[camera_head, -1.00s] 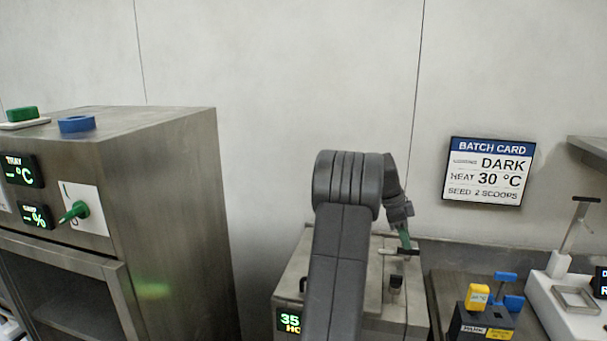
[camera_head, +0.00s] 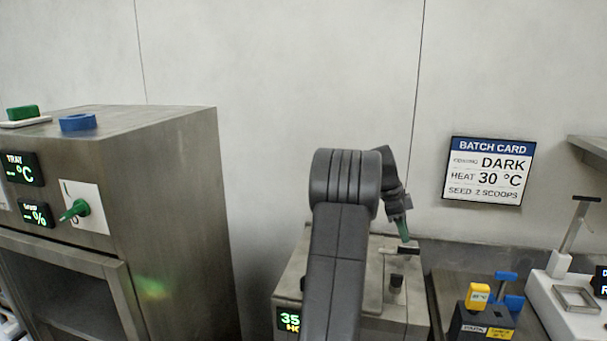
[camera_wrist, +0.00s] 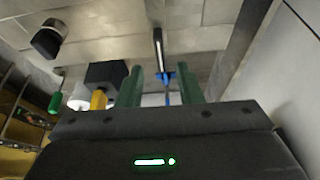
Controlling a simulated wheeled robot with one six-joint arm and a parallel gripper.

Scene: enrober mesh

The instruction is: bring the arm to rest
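My gripper (camera_head: 403,230) shows in the head view at the end of my bent dark arm, with its green fingertips pointing down. It is just above the dark bar handle (camera_head: 402,250) on top of the steel machine (camera_head: 375,290), and a small gap seems to show between them. In the wrist view the two green fingers (camera_wrist: 163,88) stand apart, with nothing clearly held between them. A dark bar (camera_wrist: 158,48) and a blue item (camera_wrist: 167,77) show beyond the gap. My arm hides much of the machine's front.
A steel cabinet (camera_head: 170,170) with a green lever (camera_head: 75,209) stands at the left. At the right are a dark block (camera_head: 482,322) with a yellow piece (camera_head: 478,296), blue pieces (camera_head: 507,285) and a white device (camera_head: 560,300). A batch card (camera_head: 488,171) hangs on the wall.

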